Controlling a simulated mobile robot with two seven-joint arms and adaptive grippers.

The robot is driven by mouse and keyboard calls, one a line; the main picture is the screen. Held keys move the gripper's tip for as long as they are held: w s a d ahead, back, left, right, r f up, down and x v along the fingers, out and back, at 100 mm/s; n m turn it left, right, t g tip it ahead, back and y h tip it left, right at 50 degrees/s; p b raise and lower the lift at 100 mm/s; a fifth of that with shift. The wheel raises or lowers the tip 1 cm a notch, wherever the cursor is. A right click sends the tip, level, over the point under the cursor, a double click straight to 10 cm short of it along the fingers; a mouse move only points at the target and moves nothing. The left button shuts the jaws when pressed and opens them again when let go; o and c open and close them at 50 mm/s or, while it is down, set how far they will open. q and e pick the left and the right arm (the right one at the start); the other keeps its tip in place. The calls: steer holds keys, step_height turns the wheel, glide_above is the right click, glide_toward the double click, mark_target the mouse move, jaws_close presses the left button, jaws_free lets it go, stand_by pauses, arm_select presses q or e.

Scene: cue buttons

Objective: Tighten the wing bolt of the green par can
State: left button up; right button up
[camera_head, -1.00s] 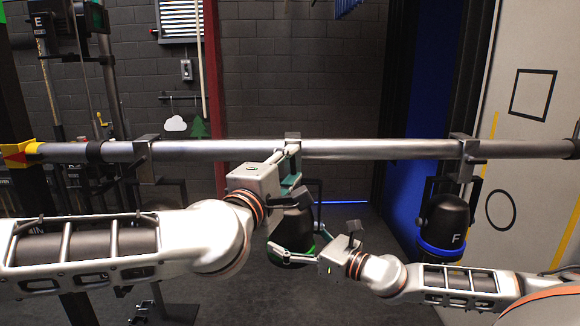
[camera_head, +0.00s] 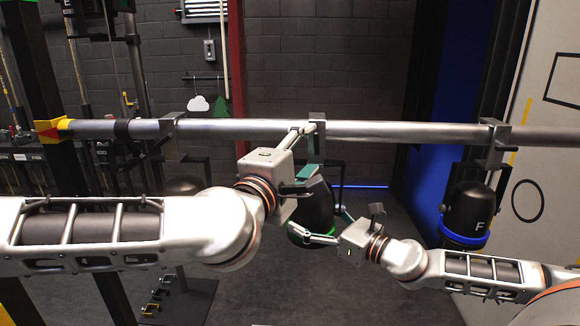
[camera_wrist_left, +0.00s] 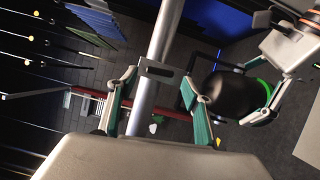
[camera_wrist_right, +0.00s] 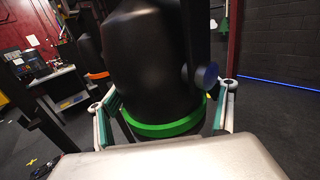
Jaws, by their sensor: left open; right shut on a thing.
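The green par can (camera_head: 316,208) is a black can with a green ring, hanging below the pipe; the right wrist view shows it large (camera_wrist_right: 150,65), its green ring (camera_wrist_right: 165,128) between the fingers. My right gripper (camera_head: 328,226) is shut on the can from below. The can's clamp (camera_head: 317,122) hooks over the pipe, and its dark plate shows in the left wrist view (camera_wrist_left: 153,71). My left gripper (camera_head: 308,150) is open just below the pipe, its fingertips on either side of the clamp in the left wrist view (camera_wrist_left: 160,82). I cannot make out the wing bolt.
The metal pipe (camera_head: 400,131) runs across the view. A blue-ringed par can marked F (camera_head: 467,212) hangs to the right, and another dark can (camera_head: 187,187) hangs to the left, partly behind my left arm. Dark floor lies below.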

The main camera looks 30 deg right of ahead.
arm_select(q)
steer(key=v, duration=0.9)
